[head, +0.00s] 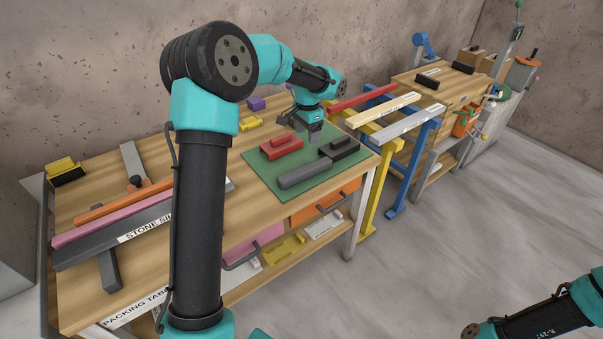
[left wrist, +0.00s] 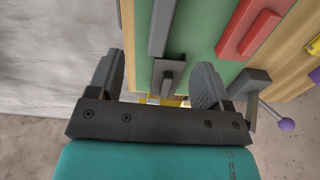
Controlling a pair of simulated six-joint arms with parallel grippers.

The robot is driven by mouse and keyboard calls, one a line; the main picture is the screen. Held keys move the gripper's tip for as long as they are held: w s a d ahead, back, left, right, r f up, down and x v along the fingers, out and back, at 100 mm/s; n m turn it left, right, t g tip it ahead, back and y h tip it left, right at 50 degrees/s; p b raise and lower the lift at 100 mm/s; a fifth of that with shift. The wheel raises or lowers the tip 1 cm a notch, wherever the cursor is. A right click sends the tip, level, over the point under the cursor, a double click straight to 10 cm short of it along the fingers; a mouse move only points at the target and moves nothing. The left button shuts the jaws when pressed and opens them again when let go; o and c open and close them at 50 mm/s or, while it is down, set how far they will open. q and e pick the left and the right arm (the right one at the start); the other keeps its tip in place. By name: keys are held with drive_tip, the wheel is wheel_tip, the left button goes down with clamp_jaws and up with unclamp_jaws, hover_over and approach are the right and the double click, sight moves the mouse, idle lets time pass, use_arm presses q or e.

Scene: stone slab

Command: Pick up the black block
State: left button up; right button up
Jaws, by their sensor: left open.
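The black block (head: 343,147), with a raised grip on top, lies on the green mat (head: 322,176) at the right part of the packing table. My left gripper (head: 313,134) is open and empty, above the back of the mat between the red block and the black block. I cannot tell its exact height above the block. My right arm shows at the lower right, but its gripper is out of view.
A red block (head: 281,147) and a long grey block (head: 303,174) lie on the same mat, close to the black one. The grey block also shows in the left wrist view (left wrist: 161,22). Coloured bars (head: 110,215) lie at the table's left. Blue and yellow trestles (head: 399,160) stand right.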

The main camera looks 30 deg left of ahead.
sight(306, 168)
use_arm(q)
drive_tip(key=shift+r, duration=0.1)
wheel_tip(306, 168, down, 12)
drive_tip(key=shift+f, duration=0.1)
idle(0.7)
drive_tip(key=shift+w+a+f, duration=0.1)
drive_tip(key=shift+a+f, duration=0.1)
drive_tip(key=shift+f, duration=1.1)
drive_tip(key=shift+w+a+f, duration=0.1)
drive_tip(key=shift+a+f, duration=0.05)
drive_tip(key=shift+f, duration=1.15)
drive_tip(key=c, duration=1)
